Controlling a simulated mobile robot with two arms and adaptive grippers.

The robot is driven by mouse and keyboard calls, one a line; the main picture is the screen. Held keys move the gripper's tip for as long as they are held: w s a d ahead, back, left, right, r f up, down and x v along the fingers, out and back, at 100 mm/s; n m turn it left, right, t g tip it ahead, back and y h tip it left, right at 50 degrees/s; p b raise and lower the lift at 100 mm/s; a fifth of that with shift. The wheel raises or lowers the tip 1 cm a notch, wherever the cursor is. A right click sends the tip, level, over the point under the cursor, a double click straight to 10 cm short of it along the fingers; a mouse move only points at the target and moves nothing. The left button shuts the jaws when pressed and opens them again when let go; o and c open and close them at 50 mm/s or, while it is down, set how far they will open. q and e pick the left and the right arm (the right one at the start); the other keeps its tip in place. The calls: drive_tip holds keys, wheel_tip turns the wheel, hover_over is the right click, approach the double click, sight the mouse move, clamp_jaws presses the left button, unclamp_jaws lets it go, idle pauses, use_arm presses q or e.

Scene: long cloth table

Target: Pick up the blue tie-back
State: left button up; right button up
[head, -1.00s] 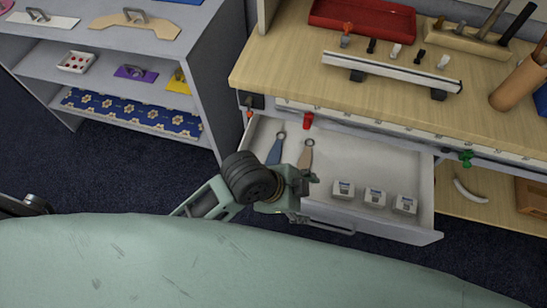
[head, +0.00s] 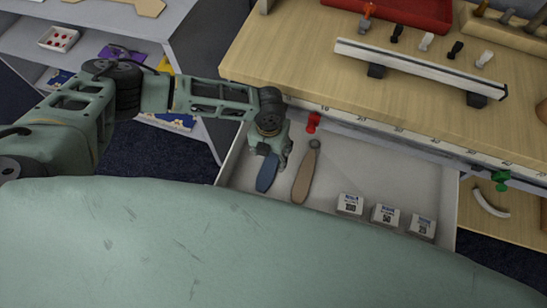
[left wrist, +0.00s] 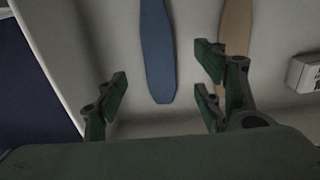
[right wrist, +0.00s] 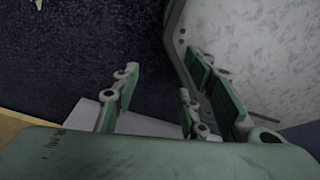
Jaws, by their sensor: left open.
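The blue tie-back (head: 267,173) lies flat in the open drawer, near its left side. Its ring end is hidden under my left gripper in the head view. My left gripper (head: 270,148) is over the tie-back. In the left wrist view the left gripper (left wrist: 160,92) is open, and the blue tie-back (left wrist: 158,50) lies between its fingers, apart from them. A tan tie-back (head: 306,175) lies to the right; it also shows in the left wrist view (left wrist: 237,25). My right gripper (right wrist: 165,90) shows only in its own wrist view, open and empty.
The drawer (head: 325,190) also holds several white boxes (head: 386,215) at the right. A red clip (head: 313,122) is at the drawer's back edge. The wooden bench top (head: 300,60) overhangs behind. A grey shelf unit (head: 190,45) stands left.

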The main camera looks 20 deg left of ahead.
sight(270, 164)
use_arm(q)
drive_tip(key=shift+s+f, duration=0.2)
drive_tip(key=shift+f, duration=0.2)
wheel_tip(270, 164, down, 3)
drive_tip(key=shift+w+a+f, duration=0.1)
drive_tip(key=shift+w, duration=0.05)
drive_tip(key=shift+w+f, duration=0.15)
drive_tip(key=shift+f, duration=1.4)
drive_tip(key=c, duration=1.3)
use_arm(e)
drive_tip(key=shift+s, duration=1.7)
